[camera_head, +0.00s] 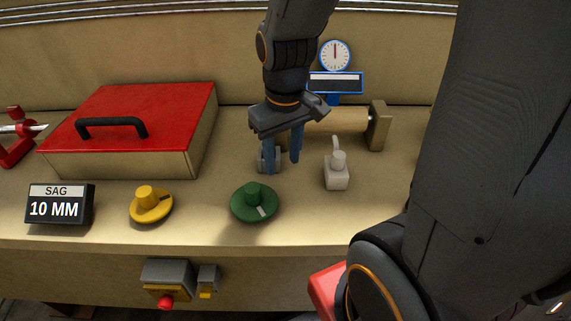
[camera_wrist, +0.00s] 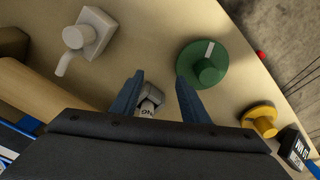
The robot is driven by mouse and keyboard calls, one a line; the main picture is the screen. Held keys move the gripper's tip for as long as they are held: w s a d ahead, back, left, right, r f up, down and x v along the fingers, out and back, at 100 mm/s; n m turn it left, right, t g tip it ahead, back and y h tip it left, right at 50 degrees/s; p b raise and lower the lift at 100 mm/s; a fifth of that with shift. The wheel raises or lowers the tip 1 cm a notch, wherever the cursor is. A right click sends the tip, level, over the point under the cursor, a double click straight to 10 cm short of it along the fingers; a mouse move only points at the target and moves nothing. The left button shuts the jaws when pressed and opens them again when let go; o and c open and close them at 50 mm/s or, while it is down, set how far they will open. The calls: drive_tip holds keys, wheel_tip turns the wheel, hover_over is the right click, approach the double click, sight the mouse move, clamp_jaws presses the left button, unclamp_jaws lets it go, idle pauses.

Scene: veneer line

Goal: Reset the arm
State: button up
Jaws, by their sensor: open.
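My gripper (camera_head: 282,160) hangs above the bench, pointing down, with its two blue fingers apart. In the wrist view my gripper (camera_wrist: 160,80) is open, with nothing held between the fingers. A small grey switch block (camera_wrist: 150,97) with partly readable lettering shows between and below the fingers, nearer the left one in that view. In the head view this grey block (camera_head: 262,163) is partly hidden behind the fingers. I cannot tell whether a finger touches it. My arm comes down from the top of the head view.
A green knob (camera_head: 254,202), a yellow knob (camera_head: 151,204) and a white lever switch (camera_head: 337,175) stand near the gripper. A red-lidded box (camera_head: 150,110) is at left, behind a "10 MM" sign (camera_head: 60,204). A roller (camera_head: 335,120) and dial gauge (camera_head: 335,55) stand behind.

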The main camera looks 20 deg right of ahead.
drive_tip(key=s+f+m, duration=0.2)
drive_tip(key=shift+s, duration=0.3)
